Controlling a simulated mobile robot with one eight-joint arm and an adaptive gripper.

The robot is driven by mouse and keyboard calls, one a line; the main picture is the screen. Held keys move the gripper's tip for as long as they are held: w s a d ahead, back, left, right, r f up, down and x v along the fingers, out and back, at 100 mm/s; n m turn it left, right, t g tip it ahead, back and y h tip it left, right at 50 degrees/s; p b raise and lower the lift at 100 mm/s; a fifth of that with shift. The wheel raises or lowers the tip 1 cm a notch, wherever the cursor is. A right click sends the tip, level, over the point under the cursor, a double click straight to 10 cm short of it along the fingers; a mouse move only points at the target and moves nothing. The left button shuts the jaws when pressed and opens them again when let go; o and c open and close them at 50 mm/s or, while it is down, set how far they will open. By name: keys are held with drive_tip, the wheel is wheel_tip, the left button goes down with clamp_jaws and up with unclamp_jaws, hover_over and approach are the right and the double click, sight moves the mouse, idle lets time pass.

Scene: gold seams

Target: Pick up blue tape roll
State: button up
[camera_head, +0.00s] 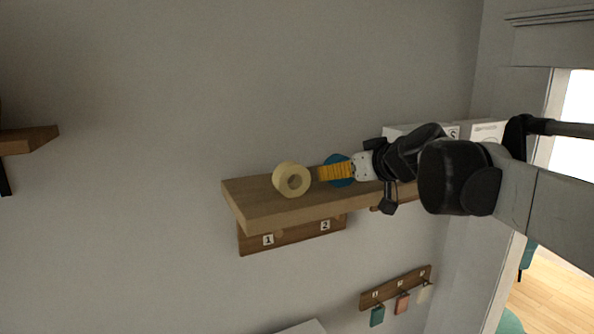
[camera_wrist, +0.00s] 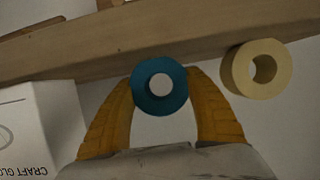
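The blue tape roll (camera_wrist: 141,97) stands upright between my gripper's yellow fingers in the wrist view, its round face toward the camera. My gripper (camera_wrist: 160,78) has one fingertip against each side of the roll, with no clear gap, and looks shut on it. In the head view, the blue tape roll (camera_head: 342,184) is partly hidden behind the yellow finger of my gripper (camera_head: 322,173). The roll is at the wooden shelf (camera_head: 300,207); I cannot tell whether it still rests on it.
A cream tape roll (camera_head: 281,174) stands on the shelf left of my gripper; in the wrist view, this roll (camera_wrist: 238,72) is at right. A white box (camera_wrist: 50,140) is on the other side. A hook rail (camera_head: 388,289) with several coloured tags hangs below.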

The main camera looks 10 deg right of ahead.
sight(340, 157)
drive_tip(key=shift+r, duration=0.1)
wheel_tip(340, 157, up, 10)
drive_tip(key=shift+f+b, duration=0.1)
drive_tip(key=shift+b, duration=0.8)
